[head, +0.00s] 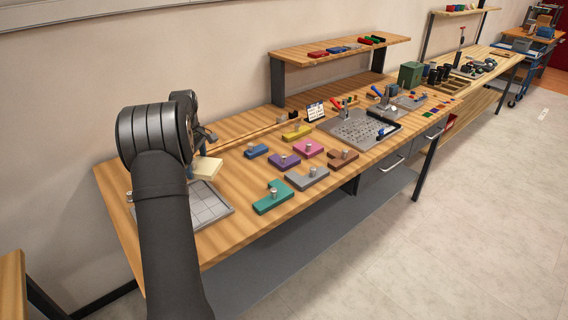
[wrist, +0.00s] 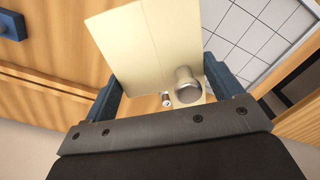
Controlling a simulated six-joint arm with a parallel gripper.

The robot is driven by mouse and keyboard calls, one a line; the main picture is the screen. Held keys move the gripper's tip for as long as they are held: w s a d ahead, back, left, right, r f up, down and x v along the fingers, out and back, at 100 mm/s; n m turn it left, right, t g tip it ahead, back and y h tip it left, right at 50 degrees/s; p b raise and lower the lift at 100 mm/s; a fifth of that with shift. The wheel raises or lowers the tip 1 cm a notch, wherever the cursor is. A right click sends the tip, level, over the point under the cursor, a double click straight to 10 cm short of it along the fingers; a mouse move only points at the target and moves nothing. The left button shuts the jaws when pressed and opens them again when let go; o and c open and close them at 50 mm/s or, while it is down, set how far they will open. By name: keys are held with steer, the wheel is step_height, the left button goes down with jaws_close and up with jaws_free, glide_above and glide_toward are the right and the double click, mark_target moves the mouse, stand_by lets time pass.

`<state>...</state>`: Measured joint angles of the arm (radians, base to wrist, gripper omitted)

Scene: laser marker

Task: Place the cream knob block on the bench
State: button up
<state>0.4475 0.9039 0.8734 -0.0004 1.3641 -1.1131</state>
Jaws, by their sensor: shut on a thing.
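The cream knob block (head: 207,168) is held by my gripper (head: 201,152) above the left part of the wooden bench (head: 236,222), beside the gridded plate. In the wrist view the block (wrist: 150,42) fills the space between the two blue-grey fingers of my gripper (wrist: 163,78). The fingers are shut on its sides, and its round metal knob (wrist: 187,84) faces the camera. My arm hides part of the bench's left end in the head view.
A gridded plate (head: 208,209) lies near the left end. Several knob blocks stand to the right: blue (head: 256,151), purple (head: 284,161), pink (head: 308,149), yellow (head: 297,132), teal (head: 272,199), grey (head: 306,179) and brown (head: 343,159). A perforated metal plate (head: 352,128) lies beyond them.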

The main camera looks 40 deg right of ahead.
steer(key=s+d+r+n, duration=0.1)
steer(key=s+d+n, duration=0.4)
steer(key=s+d, duration=0.5)
steer(key=s+d+r+n, duration=0.1)
steer(key=s+d+n, duration=0.5)
steer(key=d, duration=0.7)
glide_above(258, 176)
steer(key=shift+m, duration=0.3)
step_height(258, 176, down, 7)
steer(key=shift+s+d, duration=0.1)
steer(key=shift+s, duration=0.05)
steer(key=shift+f, duration=2.05)
steer(key=shift+f, duration=0.15)
steer(key=o, duration=0.9)
